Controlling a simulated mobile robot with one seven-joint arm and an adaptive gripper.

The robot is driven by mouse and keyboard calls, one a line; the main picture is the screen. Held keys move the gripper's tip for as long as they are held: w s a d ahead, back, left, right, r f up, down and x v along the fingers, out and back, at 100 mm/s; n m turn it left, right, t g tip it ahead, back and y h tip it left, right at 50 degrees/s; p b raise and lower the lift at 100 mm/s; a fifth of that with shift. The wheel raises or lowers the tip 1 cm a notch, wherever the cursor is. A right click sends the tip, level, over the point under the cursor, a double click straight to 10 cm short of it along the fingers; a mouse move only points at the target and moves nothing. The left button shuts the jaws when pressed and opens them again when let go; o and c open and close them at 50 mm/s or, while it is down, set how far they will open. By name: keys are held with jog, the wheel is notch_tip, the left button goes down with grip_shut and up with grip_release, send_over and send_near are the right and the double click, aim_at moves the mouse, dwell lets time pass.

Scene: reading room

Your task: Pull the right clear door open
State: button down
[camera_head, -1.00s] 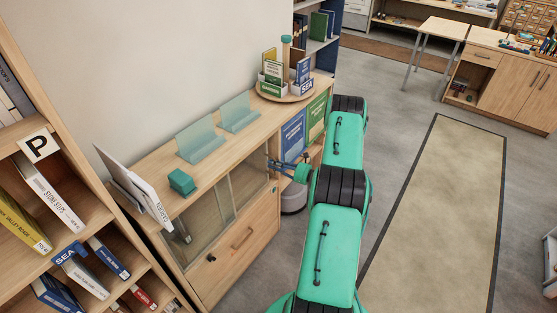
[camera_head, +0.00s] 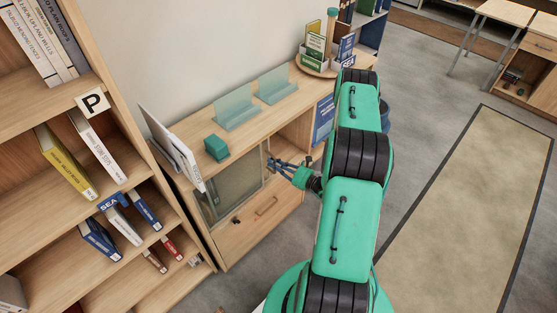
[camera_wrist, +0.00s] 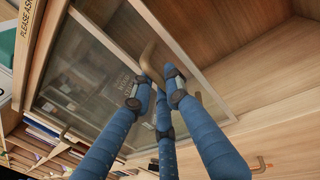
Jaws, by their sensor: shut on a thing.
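The right clear door (camera_wrist: 122,75) has a pale wood frame and a curved tan handle (camera_wrist: 149,60). In the wrist view my blue-fingered gripper (camera_wrist: 155,88) is closed around this handle. Bare wooden cabinet interior shows to the right of the door's frame edge, so the right part of the front is open. In the head view my gripper (camera_head: 283,167) is at the right edge of the glass (camera_head: 236,187). The panes seem to overlap at the left; the exact overlap is hard to see. The fingers partly hide the handle.
The low cabinet (camera_head: 262,120) carries a teal box (camera_head: 216,148), clear stands (camera_head: 236,108) and a turntable of books (camera_head: 318,68). A drawer (camera_head: 262,213) is below the glass. A bookcase (camera_head: 135,270) stands close at left. Open floor (camera_head: 415,150) lies at right.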

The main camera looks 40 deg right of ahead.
jog(key=c, duration=1.8)
grip_release()
jog(key=shift+o, duration=0.2)
jog(key=shift+s, duration=0.1)
jog(key=s+d, duration=0.2)
jog(key=s, duration=0.9)
jog(key=shift+s+d, duration=0.15)
jog(key=shift+s, duration=0.15)
